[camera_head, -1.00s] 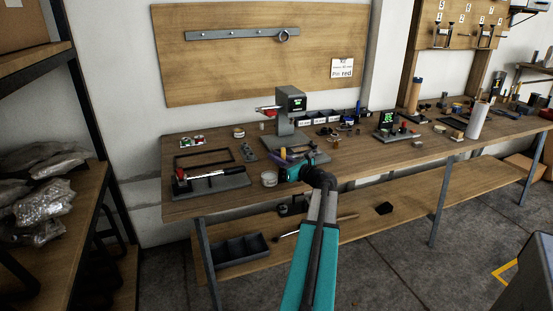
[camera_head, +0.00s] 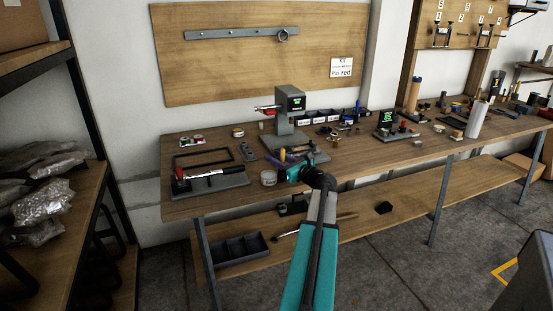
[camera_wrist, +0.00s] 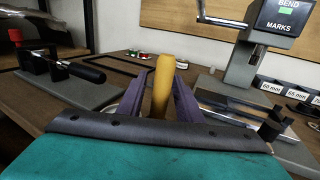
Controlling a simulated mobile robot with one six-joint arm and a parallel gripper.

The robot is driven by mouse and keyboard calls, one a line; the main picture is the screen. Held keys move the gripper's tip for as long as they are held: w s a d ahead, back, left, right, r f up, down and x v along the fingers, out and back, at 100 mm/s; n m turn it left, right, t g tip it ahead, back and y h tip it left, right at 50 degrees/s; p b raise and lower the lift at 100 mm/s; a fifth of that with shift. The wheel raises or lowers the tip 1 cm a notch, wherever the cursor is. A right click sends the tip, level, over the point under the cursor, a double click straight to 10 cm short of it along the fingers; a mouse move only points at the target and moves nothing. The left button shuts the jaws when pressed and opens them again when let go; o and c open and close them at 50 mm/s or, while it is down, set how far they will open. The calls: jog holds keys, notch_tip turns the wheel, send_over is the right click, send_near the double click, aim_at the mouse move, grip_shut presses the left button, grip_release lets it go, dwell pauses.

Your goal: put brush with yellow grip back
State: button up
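The yellow grip (camera_wrist: 163,84) of the brush stands nearly upright between the two purple fingers of my gripper (camera_wrist: 160,100) in the wrist view. The fingers lie close against it on both sides, and the gripper looks shut on it. The brush's lower end is hidden behind the gripper body. In the head view the yellow grip (camera_head: 283,155) is a small upright patch at the tip of my gripper (camera_head: 287,164), above the front part of the workbench (camera_head: 225,198).
A bending press (camera_head: 290,117) stands just behind the gripper. A round tin (camera_head: 268,178) is left of it, and a grey stand (camera_head: 215,184) holding a red-and-black tool is farther left. A dark frame (camera_head: 203,159) lies behind that stand. A divided tray (camera_head: 238,250) sits on the lower shelf.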

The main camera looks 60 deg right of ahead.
jog(key=shift+s+r, duration=0.1)
jog(key=shift+r, duration=0.05)
jog(key=v, duration=1.1)
jog(key=shift+s+b, duration=0.35)
jog(key=shift+b, duration=0.1)
jog(key=shift+a, duration=0.1)
